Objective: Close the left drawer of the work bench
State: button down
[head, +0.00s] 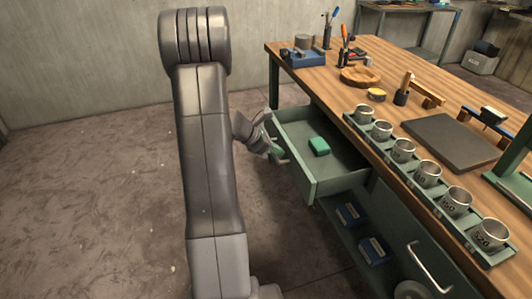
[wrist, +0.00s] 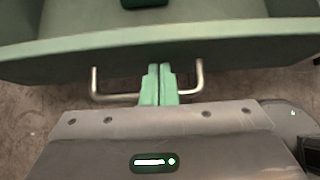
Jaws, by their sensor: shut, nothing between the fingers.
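The left drawer (head: 330,181) of the work bench (head: 425,75) is pulled well out in the head view, with a small green block (head: 319,146) lying inside. In the wrist view the drawer front (wrist: 230,45) spans the picture, with its metal bar handle (wrist: 97,88) on the near side. My gripper (wrist: 159,70) has its green fingers shut together, between the two ends of the handle and close to the drawer front. I cannot tell whether the fingertips touch the front. In the head view my gripper (head: 268,125) is at the drawer's outer side, partly hidden by my arm.
Several numbered metal cups (head: 428,174) stand in a row along the bench's front edge. Blue boxes (head: 352,214) sit on a shelf below the drawer. Another handle (head: 430,266) is on a closed front at right. The floor (head: 90,190) at left is clear.

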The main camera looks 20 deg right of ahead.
jog(key=d, duration=1.9)
jog(key=shift+w+d, duration=0.2)
jog(key=shift+w, duration=0.15)
jog(key=shift+r, duration=0.25)
jog(key=shift+w+a+r+p, duration=0.2)
jog(key=shift+r+p, duration=0.3)
jog(key=shift+p, duration=0.2)
jog(key=p+v, duration=0.3)
jog(key=v, duration=0.6)
jog(key=shift+s+a+f+p, duration=0.2)
jog(key=shift+a+f+p, duration=0.1)
jog(key=shift+f+p, duration=0.1)
